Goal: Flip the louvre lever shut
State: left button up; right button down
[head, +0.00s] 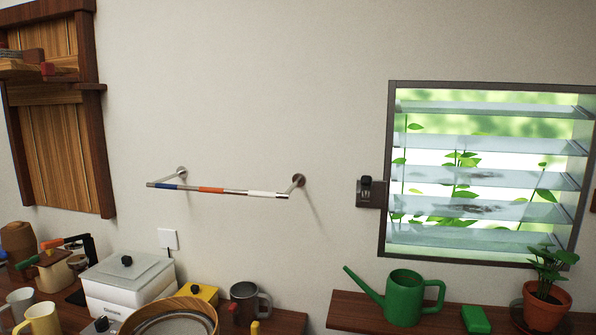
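The louvre window (383,170) is set in the wall at the right, in a dark frame. Its several glass slats lie tilted nearly flat with gaps between them, and greenery shows through. The louvre lever (366,182) is a small dark piece with a black knob on a metal plate at the left side of the frame. The knob is at the top of the plate. Neither of my grippers is in the head view, so their state and distance from the lever are not shown.
A shelf (345,312) below the window holds a green watering can (403,298), a green block (475,319) and a potted plant (546,305). A striped rail (228,191) sticks out from the wall. A cluttered counter stands lower left. The wall around the lever is clear.

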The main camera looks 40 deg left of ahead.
aim_at(366, 181)
jog(key=i+l+u, duration=0.15)
jog(key=i+u, duration=0.25)
jog(key=i+l+u, duration=0.2)
jog(key=u, duration=0.25)
jog(key=i+l+u, duration=0.25)
jog(key=u, duration=0.15)
jog(key=i+l+u, duration=0.2)
jog(key=l+u, duration=0.2)
jog(key=l, duration=0.1)
